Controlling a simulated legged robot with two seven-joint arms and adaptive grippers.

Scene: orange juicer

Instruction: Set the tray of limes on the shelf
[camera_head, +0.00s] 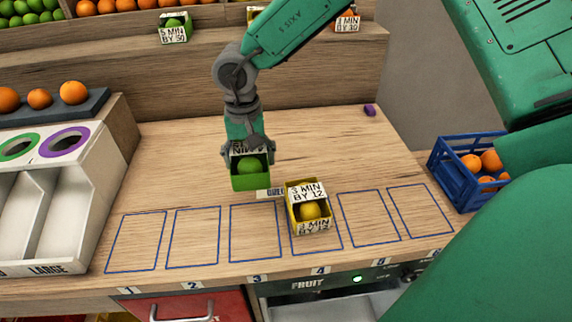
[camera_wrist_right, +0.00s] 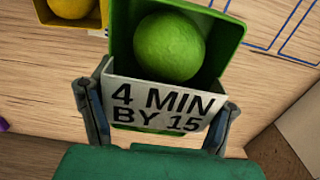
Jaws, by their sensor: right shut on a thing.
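A green tray (camera_head: 250,183) with a lime (camera_head: 250,166) in it hangs from my right gripper (camera_head: 247,150), behind outlined slot 3 on the counter. In the right wrist view the gripper (camera_wrist_right: 157,112) is shut on the tray (camera_wrist_right: 120,40), its fingers at either end of the white label "4 MIN BY 15". One lime (camera_wrist_right: 168,47) shows inside. The gap between tray and counter is hard to judge. The wooden shelf (camera_head: 110,40) runs along the back, with another green tray (camera_head: 175,27) on it. My left gripper is not in view.
A yellow tray (camera_head: 309,208) with a yellow fruit stands on slot 4, right of the held tray. A blue crate of oranges (camera_head: 440,165) is at the right. A white sorting bin (camera_head: 50,190) is at the left. The counter's middle is clear.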

